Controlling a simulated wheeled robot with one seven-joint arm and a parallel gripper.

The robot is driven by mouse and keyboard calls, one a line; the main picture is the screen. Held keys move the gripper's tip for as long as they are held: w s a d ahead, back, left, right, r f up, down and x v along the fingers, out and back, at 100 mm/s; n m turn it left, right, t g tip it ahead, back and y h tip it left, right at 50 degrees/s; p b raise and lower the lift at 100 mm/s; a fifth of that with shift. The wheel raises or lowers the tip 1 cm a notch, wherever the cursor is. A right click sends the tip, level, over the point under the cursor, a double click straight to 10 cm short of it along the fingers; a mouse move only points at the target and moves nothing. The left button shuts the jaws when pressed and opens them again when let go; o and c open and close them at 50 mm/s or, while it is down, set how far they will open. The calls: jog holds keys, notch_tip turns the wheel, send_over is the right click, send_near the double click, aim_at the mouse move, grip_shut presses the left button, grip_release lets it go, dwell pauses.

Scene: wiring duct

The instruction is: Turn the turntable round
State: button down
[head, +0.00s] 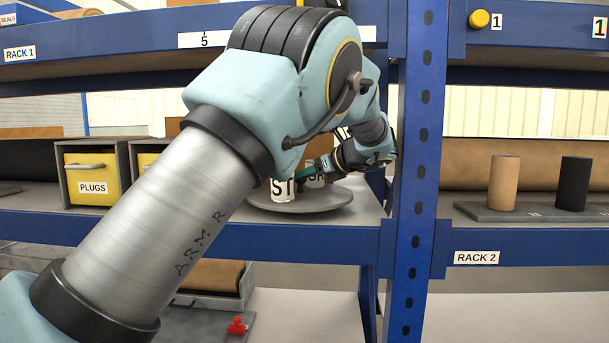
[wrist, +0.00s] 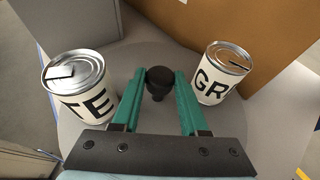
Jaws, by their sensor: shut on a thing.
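The turntable (head: 330,204) is a round grey disc on the shelf of rack 1; its grey top (wrist: 125,60) also shows in the wrist view. Two cans with white labels stand on it. One can (wrist: 78,88) is at the left in the wrist view, its label reading "TE". The other can (wrist: 218,72) is at the right, its label starting "GR". A black round knob (wrist: 158,80) stands up from the disc between them. My gripper (wrist: 157,76) has green fingers, shut on the knob. In the head view my gripper (head: 312,171) is over the disc, partly hidden by my arm.
Yellow drawers marked PLUGS (head: 92,178) stand on the shelf to the left. A blue rack post (head: 418,170) rises close to the right of the turntable. A brown board (wrist: 240,25) stands behind the right can. On rack 2 stand a tan cylinder (head: 504,183) and a black cylinder (head: 573,184).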

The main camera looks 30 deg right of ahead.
jog(key=shift+c, duration=2.2)
grip_release()
jog(key=shift+r, duration=0.1)
notch_tip(320, 180, up, 10)
jog(key=shift+f+b, duration=0.1)
jog(key=shift+b, duration=0.8)
